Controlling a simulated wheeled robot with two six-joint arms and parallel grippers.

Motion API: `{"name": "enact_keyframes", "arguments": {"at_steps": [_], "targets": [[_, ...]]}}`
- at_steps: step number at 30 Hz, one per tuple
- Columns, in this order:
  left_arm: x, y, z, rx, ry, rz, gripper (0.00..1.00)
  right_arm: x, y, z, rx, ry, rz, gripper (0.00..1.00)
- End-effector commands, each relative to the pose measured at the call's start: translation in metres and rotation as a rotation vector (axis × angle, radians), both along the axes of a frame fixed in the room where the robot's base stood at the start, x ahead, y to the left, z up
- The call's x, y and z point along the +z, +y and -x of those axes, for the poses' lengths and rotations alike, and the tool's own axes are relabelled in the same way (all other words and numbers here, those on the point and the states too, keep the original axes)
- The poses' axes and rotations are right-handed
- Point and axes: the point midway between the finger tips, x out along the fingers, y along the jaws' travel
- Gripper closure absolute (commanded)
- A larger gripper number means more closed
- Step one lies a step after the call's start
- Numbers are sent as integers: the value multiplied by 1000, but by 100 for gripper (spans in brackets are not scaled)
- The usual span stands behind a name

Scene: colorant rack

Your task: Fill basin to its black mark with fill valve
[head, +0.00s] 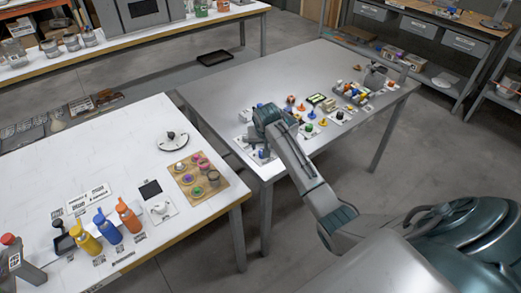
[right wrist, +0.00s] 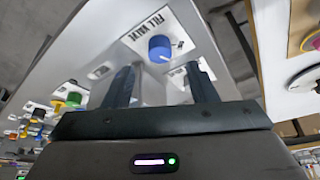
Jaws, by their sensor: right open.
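The fill valve is a round blue knob (right wrist: 160,48) on a white plate lettered FILL VALVE, seen in the right wrist view. My right gripper (right wrist: 160,78) is open, its two dark fingers apart. The knob shows just beyond the fingertips, between them in the picture, with nothing held. In the head view my right gripper (head: 262,132) is over the near left corner of the grey table (head: 225,75), and its fingers are hard to make out. I cannot clearly pick out the basin or its black mark. My left gripper is not in view.
Several coloured knobs and small items (head: 322,103) stand on the grey table to the right of my gripper. A white table (head: 100,150) at left holds coloured bottles (head: 128,215) and a wooden board (head: 222,184). Bare grey floor lies at right.

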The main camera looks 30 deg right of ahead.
Motion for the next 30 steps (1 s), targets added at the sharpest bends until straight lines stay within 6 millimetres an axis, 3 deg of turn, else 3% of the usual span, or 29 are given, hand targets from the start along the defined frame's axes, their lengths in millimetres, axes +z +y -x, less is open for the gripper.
{"name": "enact_keyframes", "arguments": {"at_steps": [6, 10, 23, 30], "targets": [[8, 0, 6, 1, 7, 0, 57, -36, -6, -13, 0, 2, -1, 48], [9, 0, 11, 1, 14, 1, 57, -49, -9, -18, 0, 1, 0, 48], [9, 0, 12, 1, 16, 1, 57, -57, -10, -21, 1, -2, 1, 48], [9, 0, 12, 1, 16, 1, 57, -57, -10, -21, 1, -2, 1, 93]]}}
